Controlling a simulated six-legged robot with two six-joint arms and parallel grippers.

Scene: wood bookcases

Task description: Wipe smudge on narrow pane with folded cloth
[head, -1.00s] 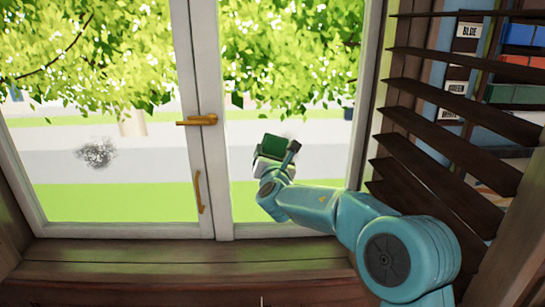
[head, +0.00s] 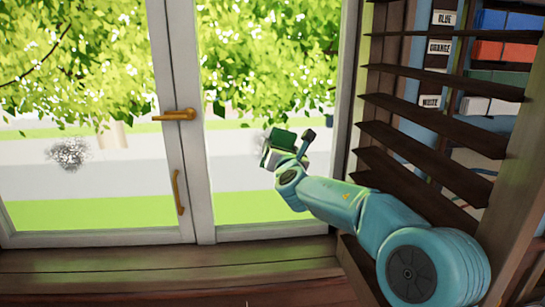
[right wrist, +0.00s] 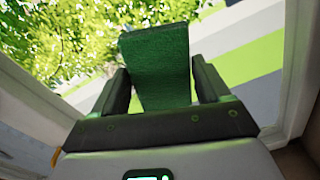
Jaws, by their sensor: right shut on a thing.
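My right gripper (head: 288,151) is shut on a green folded cloth (head: 276,147) in front of the right, narrower-looking pane (head: 240,211). In the right wrist view the cloth (right wrist: 158,62) stands up between the two dark fingers. I cannot tell whether the cloth touches the glass. A faint greyish smudge (head: 258,142) shows on this pane just left of the cloth, partly hidden by it. A darker grey smudge (head: 68,153) is plain on the left pane. My left gripper is not in view.
A white post with a brass handle (head: 175,114) and a lower brass pull (head: 178,192) divides the panes. Dark slatted shutters (head: 425,125) stand close right of my arm. A wooden sill (head: 130,262) runs below. Labelled shelves (head: 500,45) are at the right.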

